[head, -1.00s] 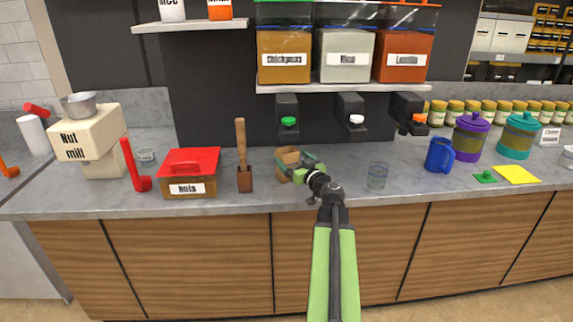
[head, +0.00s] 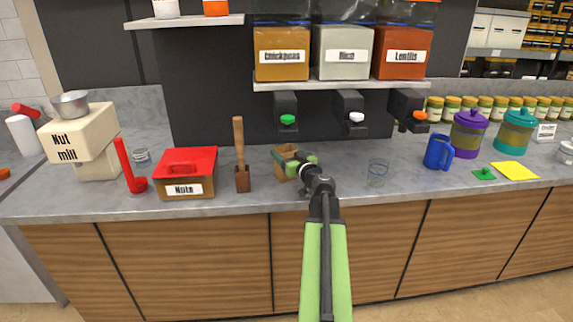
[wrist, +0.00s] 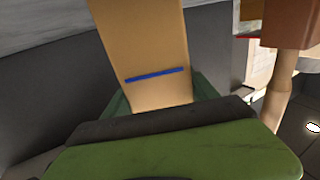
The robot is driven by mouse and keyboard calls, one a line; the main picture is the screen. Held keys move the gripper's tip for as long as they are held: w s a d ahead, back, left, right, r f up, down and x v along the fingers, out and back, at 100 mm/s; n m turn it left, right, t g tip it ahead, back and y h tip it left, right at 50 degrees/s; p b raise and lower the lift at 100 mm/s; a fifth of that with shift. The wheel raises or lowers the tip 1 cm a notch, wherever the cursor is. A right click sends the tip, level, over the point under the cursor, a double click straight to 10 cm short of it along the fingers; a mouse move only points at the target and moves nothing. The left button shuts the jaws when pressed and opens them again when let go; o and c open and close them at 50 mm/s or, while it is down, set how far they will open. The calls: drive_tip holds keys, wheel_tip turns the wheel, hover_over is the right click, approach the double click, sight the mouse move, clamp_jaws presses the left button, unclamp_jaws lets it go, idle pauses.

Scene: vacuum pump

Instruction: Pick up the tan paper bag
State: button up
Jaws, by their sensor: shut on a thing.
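The tan paper bag (head: 286,158) stands on the grey counter, just right of the wooden-handled scoop, in the head view. My gripper (head: 287,161) is at the bag, its green fingers shut on it. In the wrist view the bag (wrist: 150,60) fills the upper middle, with a blue line across it, and my green gripper (wrist: 160,125) closes around its near part. The bag's lower part is partly hidden by the gripper. I cannot tell whether the bag is clear of the counter.
A wooden-handled scoop (head: 241,155) stands close left of the bag. The red-lidded nuts box (head: 187,172) is further left. A clear glass (head: 377,172) stands to the right, then a blue mug (head: 438,152). Dispensers (head: 287,110) hang above the bag. The counter's front strip is clear.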

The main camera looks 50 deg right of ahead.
drive_tip(key=shift+c, duration=1)
drive_tip(key=shift+r, duration=0.1)
